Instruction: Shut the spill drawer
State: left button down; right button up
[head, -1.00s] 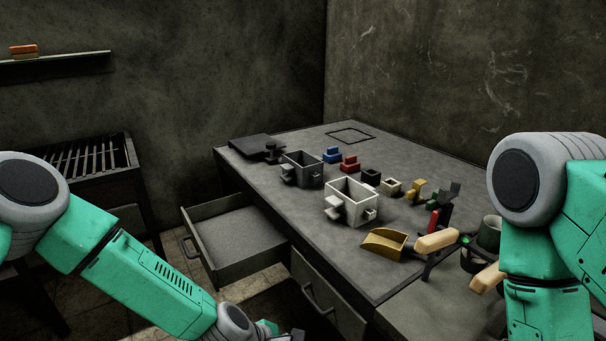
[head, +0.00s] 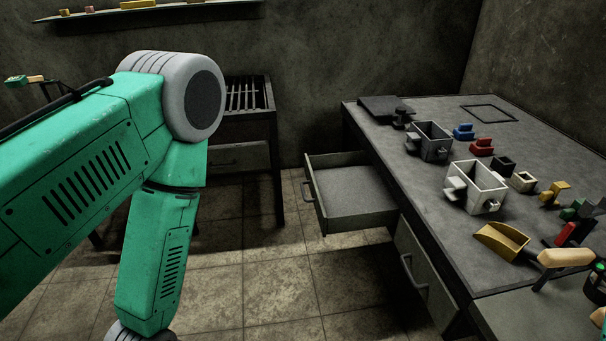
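The spill drawer (head: 352,190) stands pulled out from the left side of the grey workbench (head: 430,185), near its far end. It looks empty, and its handle (head: 308,191) is on the front panel facing left. A second drawer front (head: 424,275) with a handle sits shut in the bench, closer to me; I cannot tell from the frames which one is named, but only the far one is open. My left arm crosses the left of the head view, well apart from the drawer; its gripper is below the picture. My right gripper is out of view.
The bench carries two box flasks (head: 476,186), small coloured blocks (head: 481,147) and a yellow scoop (head: 502,241). A slatted-top stand (head: 243,97) is behind, left of the drawer. Tiled floor (head: 265,270) lies clear before the drawer. A wall shelf (head: 160,16) is above.

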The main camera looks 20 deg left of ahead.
aim_at(347, 192)
jog(key=j+u, duration=0.2)
jog(key=u, duration=0.2)
jog(key=i+j+z, duration=0.1)
jog(key=z, duration=0.3)
jog(key=i+j+z, duration=0.2)
jog(key=z, duration=0.2)
jog(key=i+j+z, duration=0.35)
jog(key=k+l, duration=0.05)
jog(key=l, duration=0.05)
